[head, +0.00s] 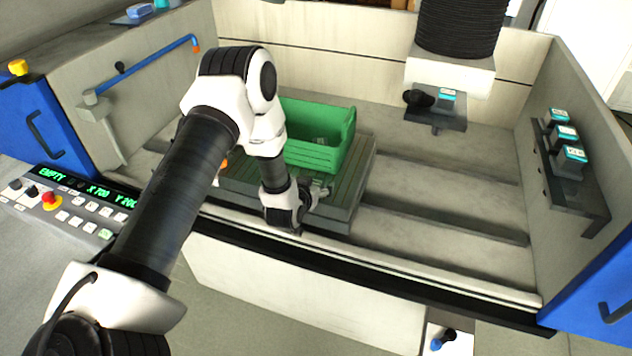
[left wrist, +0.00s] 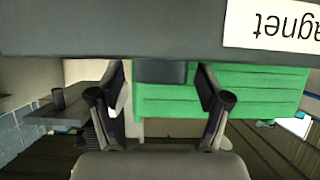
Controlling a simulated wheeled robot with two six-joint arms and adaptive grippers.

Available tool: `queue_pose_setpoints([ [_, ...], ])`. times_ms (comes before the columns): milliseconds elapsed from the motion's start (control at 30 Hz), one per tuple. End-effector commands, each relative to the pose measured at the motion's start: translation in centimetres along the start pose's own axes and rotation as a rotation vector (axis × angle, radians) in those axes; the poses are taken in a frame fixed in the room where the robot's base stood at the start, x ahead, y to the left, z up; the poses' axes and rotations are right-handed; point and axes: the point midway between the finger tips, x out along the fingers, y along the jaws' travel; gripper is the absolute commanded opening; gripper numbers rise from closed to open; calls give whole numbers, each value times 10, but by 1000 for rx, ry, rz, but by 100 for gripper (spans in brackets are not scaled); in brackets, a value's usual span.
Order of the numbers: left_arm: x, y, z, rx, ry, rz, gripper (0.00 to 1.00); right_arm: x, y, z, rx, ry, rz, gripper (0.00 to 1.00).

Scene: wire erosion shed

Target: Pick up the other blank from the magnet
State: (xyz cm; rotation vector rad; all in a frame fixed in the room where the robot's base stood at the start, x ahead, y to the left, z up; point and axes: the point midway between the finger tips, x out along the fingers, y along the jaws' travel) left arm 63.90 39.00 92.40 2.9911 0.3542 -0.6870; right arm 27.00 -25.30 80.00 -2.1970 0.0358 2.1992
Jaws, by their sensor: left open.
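The magnet (head: 362,178) is a dark ribbed slab on the machine bed. Its label shows upside down in the left wrist view, on a dark grey face (left wrist: 110,28). My left gripper (head: 320,191) is at the slab's front edge, low and open. In the left wrist view its two fingers (left wrist: 160,108) stand apart. A small dark grey block (left wrist: 160,72), which looks like the blank, shows between and beyond the fingers, against the green bin (left wrist: 262,88). I cannot tell whether the fingers touch it. My right gripper is not in view.
The green bin (head: 318,156) stands on the slab, just behind my left gripper. The black bellows column (head: 460,25) hangs at the back right. A wall rack (head: 580,195) with several teal-labelled holders is at the right. The bed's right half is clear.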

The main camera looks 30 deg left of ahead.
Motion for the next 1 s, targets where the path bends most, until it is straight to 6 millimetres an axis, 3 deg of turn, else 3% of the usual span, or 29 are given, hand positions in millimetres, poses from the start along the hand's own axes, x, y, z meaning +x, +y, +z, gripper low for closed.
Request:
queue_pose_setpoints([
  [167, 0, 0, 0, 0, 0, 0, 74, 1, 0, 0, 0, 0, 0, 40],
  [367, 0, 0, 0, 0, 0, 0, 3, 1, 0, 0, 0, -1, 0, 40],
  [400, 0, 0, 0, 0, 0, 0, 0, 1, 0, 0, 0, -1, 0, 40],
  [767, -1, 0, -2, -1, 1, 0, 0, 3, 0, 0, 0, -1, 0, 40],
  [1000, -10, 0, -24, -3, 5, -1, 0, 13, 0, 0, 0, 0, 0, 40],
])
